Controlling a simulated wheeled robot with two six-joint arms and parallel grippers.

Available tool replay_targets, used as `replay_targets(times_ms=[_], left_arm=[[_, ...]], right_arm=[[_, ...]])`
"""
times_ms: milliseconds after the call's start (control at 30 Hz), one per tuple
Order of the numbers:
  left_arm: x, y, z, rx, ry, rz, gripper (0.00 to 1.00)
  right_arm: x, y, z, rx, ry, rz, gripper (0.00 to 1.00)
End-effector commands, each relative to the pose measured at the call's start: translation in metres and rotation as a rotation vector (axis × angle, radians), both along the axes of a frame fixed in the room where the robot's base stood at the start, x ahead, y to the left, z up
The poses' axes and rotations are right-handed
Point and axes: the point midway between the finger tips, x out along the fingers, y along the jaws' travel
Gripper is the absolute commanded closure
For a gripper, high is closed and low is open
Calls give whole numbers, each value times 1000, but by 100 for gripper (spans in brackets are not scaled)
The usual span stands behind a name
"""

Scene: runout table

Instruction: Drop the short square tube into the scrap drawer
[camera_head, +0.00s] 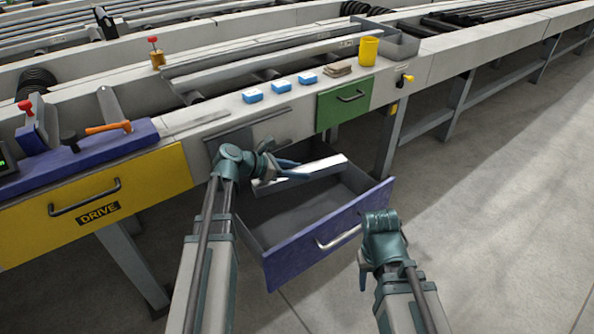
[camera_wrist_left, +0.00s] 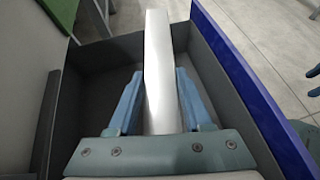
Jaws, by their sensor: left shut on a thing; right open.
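The short square tube (camera_head: 318,167) is a pale, shiny bar. My left gripper (camera_head: 284,168) is shut on it near one end, and it points to the right over the open drawer. In the left wrist view the tube (camera_wrist_left: 158,70) runs away between the two blue fingers (camera_wrist_left: 158,103). The scrap drawer (camera_head: 300,213) is grey inside with a blue front, pulled open, and its visible floor looks empty. The drawer also shows below the tube in the left wrist view (camera_wrist_left: 105,80). My right gripper (camera_head: 362,272) is open and empty, outside the drawer near its front right corner.
A green drawer (camera_head: 343,103) and a yellow drawer (camera_head: 95,200) are closed on either side. Blue-white blocks (camera_head: 280,86), a yellow cup (camera_head: 369,50) and an orange-handled tool (camera_head: 108,127) lie on the table edge above. The floor at right is clear.

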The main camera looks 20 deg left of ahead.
Motion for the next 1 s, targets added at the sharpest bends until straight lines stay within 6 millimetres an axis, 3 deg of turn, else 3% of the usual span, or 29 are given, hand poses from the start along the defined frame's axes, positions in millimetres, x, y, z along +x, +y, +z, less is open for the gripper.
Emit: replay_targets(times_ms=[33, 167, 500, 533, 700, 1000], left_arm=[[0, 0, -12, -1, -1, 0, 100], [0, 0, -22, -1, -1, 0, 100], [0, 0, -22, -1, -1, 0, 100], [0, 0, -22, -1, -1, 0, 45], [0, 0, -22, -1, -1, 0, 15], [-1, 1, -22, 1, 1, 0, 15]], right_arm=[[0, 0, -12, 0, 0, 1, 50], [0, 0, -22, -1, -1, 3, 50], [0, 0, -23, -1, -1, 3, 50], [0, 0, -23, -1, -1, 3, 50], [0, 0, -23, -1, -1, 3, 50], [0, 0, -22, -1, -1, 3, 50]])
